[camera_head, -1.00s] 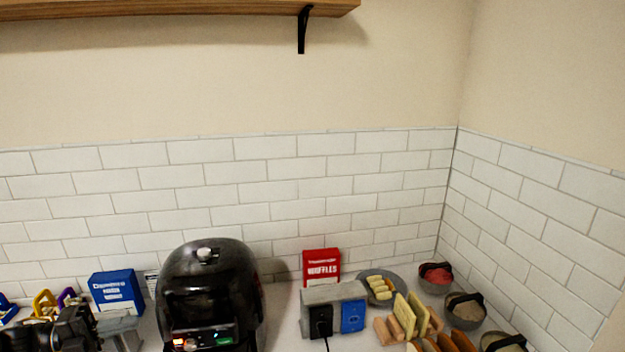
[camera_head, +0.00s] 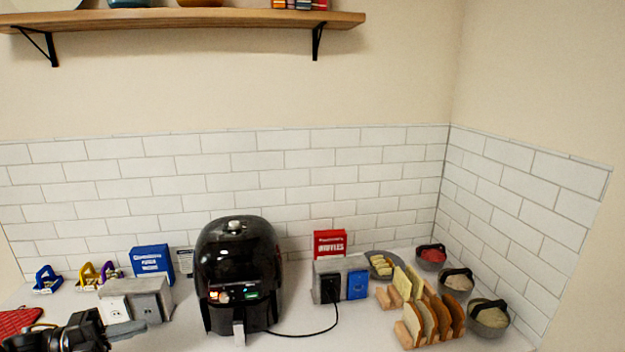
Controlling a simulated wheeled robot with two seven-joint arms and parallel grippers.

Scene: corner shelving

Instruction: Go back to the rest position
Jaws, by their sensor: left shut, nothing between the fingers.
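My left gripper (camera_head: 122,330) shows at the lower left in the head view, above the counter's front part. Its fingers are shut with nothing between them, and they point right, in front of a grey outlet box (camera_head: 151,300). It holds no object. My right gripper is not in view. The black air fryer (camera_head: 238,272) stands upright on the counter to the right of my left gripper, apart from it.
The white counter (camera_head: 290,338) is clear in front of the air fryer, apart from a black cord. Bread slices in a wooden rack (camera_head: 428,318) and several bowls (camera_head: 490,314) stand at the right. A red cloth (camera_head: 18,320) lies far left. A wooden shelf (camera_head: 180,19) hangs above.

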